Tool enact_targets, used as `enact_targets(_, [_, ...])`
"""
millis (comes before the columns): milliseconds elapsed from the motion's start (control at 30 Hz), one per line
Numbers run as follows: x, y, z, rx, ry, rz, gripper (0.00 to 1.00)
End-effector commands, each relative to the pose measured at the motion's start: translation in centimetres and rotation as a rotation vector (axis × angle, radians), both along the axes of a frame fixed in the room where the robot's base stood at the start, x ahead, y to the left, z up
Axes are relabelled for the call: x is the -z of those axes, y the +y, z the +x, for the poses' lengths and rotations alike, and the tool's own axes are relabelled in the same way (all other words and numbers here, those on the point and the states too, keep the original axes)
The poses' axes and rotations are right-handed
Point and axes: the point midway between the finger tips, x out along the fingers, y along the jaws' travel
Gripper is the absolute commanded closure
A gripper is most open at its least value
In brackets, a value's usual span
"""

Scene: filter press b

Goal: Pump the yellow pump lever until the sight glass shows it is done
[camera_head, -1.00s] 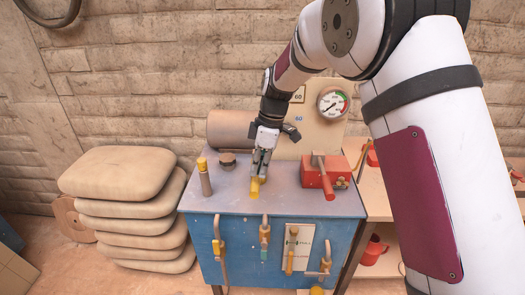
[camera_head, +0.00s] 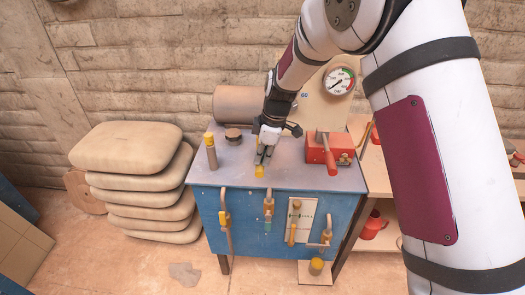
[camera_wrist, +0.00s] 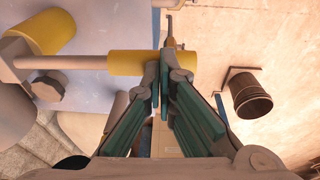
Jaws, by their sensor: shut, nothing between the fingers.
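The yellow pump lever grip (camera_head: 259,171) is over the front middle of the grey bench top, below my gripper (camera_head: 262,158). In the wrist view the yellow grip (camera_wrist: 128,63) is a thick cylinder on a pale rod running left. My gripper (camera_wrist: 163,80) is shut with nothing between its fingers. Its fingertips overlap the right end of the grip; I cannot tell whether they touch. A white panel (camera_head: 302,221) with a pale tube is on the blue front. The sight glass and its level are too small to make out.
A yellow-topped post (camera_head: 211,152) stands on the bench left. A red box with a red handle (camera_head: 330,155) stands at right, below a dial gauge (camera_head: 339,80). Pipes (camera_head: 225,218) cross the blue front. Stacked sacks (camera_head: 140,180) are on the floor at left.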

Motion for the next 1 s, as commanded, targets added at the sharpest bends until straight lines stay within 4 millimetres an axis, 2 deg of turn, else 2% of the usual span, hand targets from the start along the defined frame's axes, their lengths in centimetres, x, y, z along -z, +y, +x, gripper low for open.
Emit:
enact_targets(167, [2.0,-0.1,-0.5,0.0,-0.083,-0.004,1.0])
enact_targets(300, [5.1,-0.1,-0.2,-0.001,-0.109,-0.004,1.0])
enact_targets(400, [6.2,0.0,-0.1,-0.002,-0.109,-0.004,1.0])
enact_targets(800, [7.1,0.0,-0.5,-0.002,-0.102,-0.006,1.0])
enact_targets(1000, [6.7,0.0,-0.7,-0.003,-0.101,-0.007,1.0])
